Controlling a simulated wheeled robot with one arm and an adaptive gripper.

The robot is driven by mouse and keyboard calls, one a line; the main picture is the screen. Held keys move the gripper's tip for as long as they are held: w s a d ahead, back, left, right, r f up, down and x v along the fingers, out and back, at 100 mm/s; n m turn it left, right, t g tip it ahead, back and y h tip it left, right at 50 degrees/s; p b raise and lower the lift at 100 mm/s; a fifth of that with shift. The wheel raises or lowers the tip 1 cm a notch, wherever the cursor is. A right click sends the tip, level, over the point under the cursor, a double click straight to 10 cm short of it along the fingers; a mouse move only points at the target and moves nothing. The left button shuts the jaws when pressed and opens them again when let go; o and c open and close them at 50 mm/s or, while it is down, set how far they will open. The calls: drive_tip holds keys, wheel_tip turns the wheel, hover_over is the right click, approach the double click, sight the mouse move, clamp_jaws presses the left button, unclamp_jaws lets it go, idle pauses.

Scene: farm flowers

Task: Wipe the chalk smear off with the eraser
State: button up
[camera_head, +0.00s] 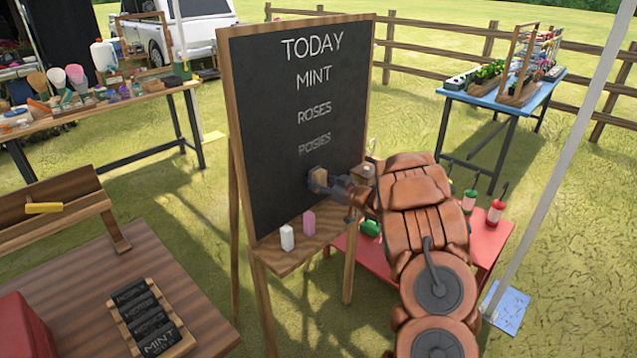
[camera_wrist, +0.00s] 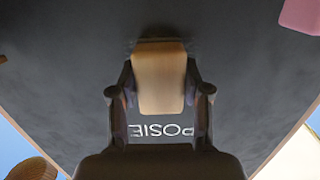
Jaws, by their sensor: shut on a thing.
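The black chalkboard (camera_head: 262,110) stands on a wooden easel, lettered TODAY, MINT, ROSES and POSIES. The POSIES line (camera_head: 315,145) looks faint and smudged; I cannot make out a separate smear. My gripper (camera_head: 323,183) is shut on the eraser (camera_head: 317,175), at the board's face just below POSIES. In the wrist view the eraser (camera_wrist: 160,80) is a tan block with a dark far edge at the board, between both fingers. Whether the eraser presses on the board is hard to tell.
A white chalk piece (camera_head: 287,238) and a pink one (camera_head: 309,223) stand on the easel's ledge (camera_head: 272,258). A red table (camera_head: 490,240) is behind my arm. A wooden table (camera_head: 190,290) with a rack of small signs (camera_head: 148,318) is at front left.

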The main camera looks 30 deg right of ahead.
sight(333, 168)
drive_tip(key=d+p, duration=0.1)
drive_tip(key=d, duration=0.1)
drive_tip(key=w+d+p, duration=0.1)
drive_tip(key=d+p, duration=0.1)
drive_tip(key=d, duration=0.1)
drive_tip(key=w+d+p, duration=0.1)
drive_tip(key=d+p, duration=0.1)
drive_tip(key=d, duration=0.1)
drive_tip(key=shift+r, duration=0.1)
drive_tip(key=shift+w+d+p, duration=0.25)
drive_tip(key=shift+d+p, duration=0.45)
drive_tip(key=shift+d, duration=0.15)
drive_tip(key=shift+a, duration=0.1)
